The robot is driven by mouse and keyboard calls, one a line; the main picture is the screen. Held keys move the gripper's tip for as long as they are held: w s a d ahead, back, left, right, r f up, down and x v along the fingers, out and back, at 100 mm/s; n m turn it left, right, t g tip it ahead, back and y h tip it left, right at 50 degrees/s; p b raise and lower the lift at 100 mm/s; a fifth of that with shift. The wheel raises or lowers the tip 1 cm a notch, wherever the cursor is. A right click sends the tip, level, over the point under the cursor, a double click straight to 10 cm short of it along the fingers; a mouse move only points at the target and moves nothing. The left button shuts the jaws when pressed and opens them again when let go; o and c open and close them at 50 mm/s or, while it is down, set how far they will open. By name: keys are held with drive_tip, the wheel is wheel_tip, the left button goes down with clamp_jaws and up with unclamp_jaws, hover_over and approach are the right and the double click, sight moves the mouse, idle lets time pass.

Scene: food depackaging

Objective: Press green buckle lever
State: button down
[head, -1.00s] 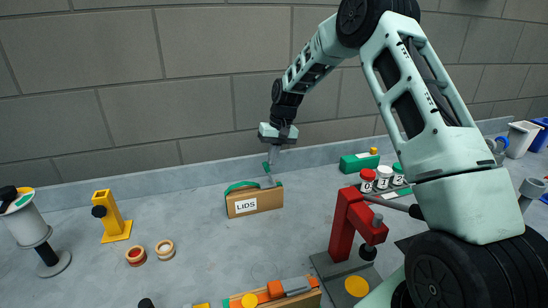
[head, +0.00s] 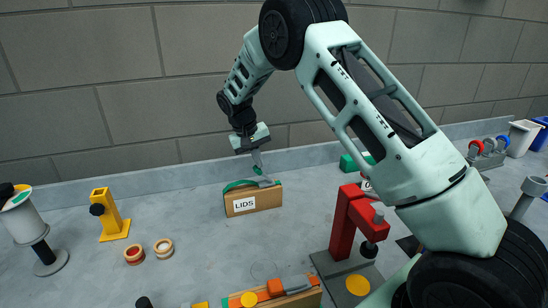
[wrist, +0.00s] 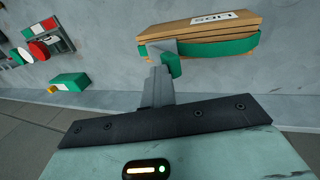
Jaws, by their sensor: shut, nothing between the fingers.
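A brown box labelled LIDS (head: 240,206) stands on the grey worktop near the wall, with a green strap (head: 239,185) over it; the box (wrist: 185,27) and strap (wrist: 222,49) also show in the wrist view. A grey buckle (head: 268,183) sits at the right end of the box top. The green buckle lever (head: 258,170) stands up from it, and the wrist view shows it as a small green block (wrist: 173,66). My gripper (head: 257,163) is shut and empty, its tips (wrist: 159,72) right at the lever. I cannot tell whether they touch.
A yellow stand (head: 113,216) and two small rings (head: 135,254) (head: 163,247) lie left of the box. A red press (head: 348,220) stands to the right, beside my arm. A green block (head: 350,163) is behind.

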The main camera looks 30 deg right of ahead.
sight(254, 169)
drive_tip(key=a+f+h, duration=0.1)
drive_tip(key=a+f+h+b, duration=0.1)
drive_tip(key=shift+w+a+g+h, duration=0.15)
drive_tip(key=shift+w+g+h, duration=0.15)
drive_tip(key=shift+g+h, duration=0.1)
drive_tip(key=shift+w+a+f+g+h+b, duration=0.15)
drive_tip(key=shift+a+f+h+b, duration=0.2)
drive_tip(key=shift+h+b, duration=0.2)
drive_tip(key=shift+a+f+g+h+b, duration=0.2)
drive_tip(key=shift+f+h+b, duration=0.25)
drive_tip(key=shift+h, duration=0.2)
drive_tip(key=shift+r, duration=0.25)
drive_tip(key=shift+d, duration=0.15)
drive_tip(key=shift+s+d, duration=0.2)
drive_tip(key=shift+d, duration=0.45)
drive_tip(key=shift+d+r, duration=0.1)
drive_tip(key=shift+r, duration=0.25)
drive_tip(key=r, duration=0.1)
drive_tip(key=r+p, duration=0.2)
drive_tip(key=shift+d+r, duration=0.3)
drive_tip(key=shift+r, duration=0.1)
drive_tip(key=b+v, duration=0.3)
drive_tip(key=v, duration=0.6)
drive_tip(key=shift+a+b, duration=0.3)
drive_tip(key=shift+b, duration=0.1)
